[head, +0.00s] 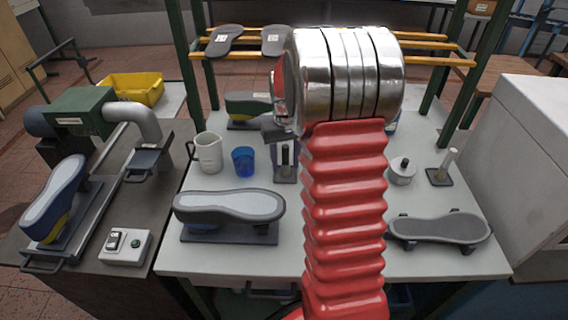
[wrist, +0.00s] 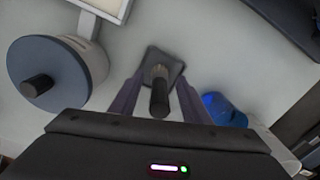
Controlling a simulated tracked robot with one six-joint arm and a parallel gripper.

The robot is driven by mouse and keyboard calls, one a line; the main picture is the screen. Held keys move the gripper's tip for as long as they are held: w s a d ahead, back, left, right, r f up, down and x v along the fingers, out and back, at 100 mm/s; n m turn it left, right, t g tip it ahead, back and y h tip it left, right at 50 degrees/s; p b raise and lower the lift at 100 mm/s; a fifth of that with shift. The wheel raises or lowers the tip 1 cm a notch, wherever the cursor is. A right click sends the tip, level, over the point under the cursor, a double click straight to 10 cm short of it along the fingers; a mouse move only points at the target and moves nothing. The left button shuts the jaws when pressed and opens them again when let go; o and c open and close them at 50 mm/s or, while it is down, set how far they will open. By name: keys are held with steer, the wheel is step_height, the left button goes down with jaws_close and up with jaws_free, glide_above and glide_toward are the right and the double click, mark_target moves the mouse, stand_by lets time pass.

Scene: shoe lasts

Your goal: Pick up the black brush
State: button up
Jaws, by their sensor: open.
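The black brush (head: 285,156) stands upright on a small dark square base (head: 285,176), right of the blue cup. In the wrist view the dark handle of the brush (wrist: 159,97) points up toward the camera, with the square base (wrist: 172,62) below it. My gripper (head: 284,151) points down at the brush. In the wrist view its two purple fingers (wrist: 158,100) are apart, one on each side of the handle. I see no clear contact between fingers and handle. The lower fingers are partly hidden by my gripper's body in the wrist view.
A blue cup (head: 243,161) and white jug (head: 208,153) stand close to the left. A shoe on a stand (head: 229,206) lies in front. A knobbed pot (head: 402,171) and a post (head: 446,166) stand right. My red arm hides the table's middle.

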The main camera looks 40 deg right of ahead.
mark_target(285, 146)
steer(key=shift+c, duration=0.3)
jaws_close()
steer(key=shift+r, duration=0.15)
step_height(285, 146, up, 10)
steer(key=shift+f, duration=0.15)
stand_by(0.6)
stand_by(0.4)
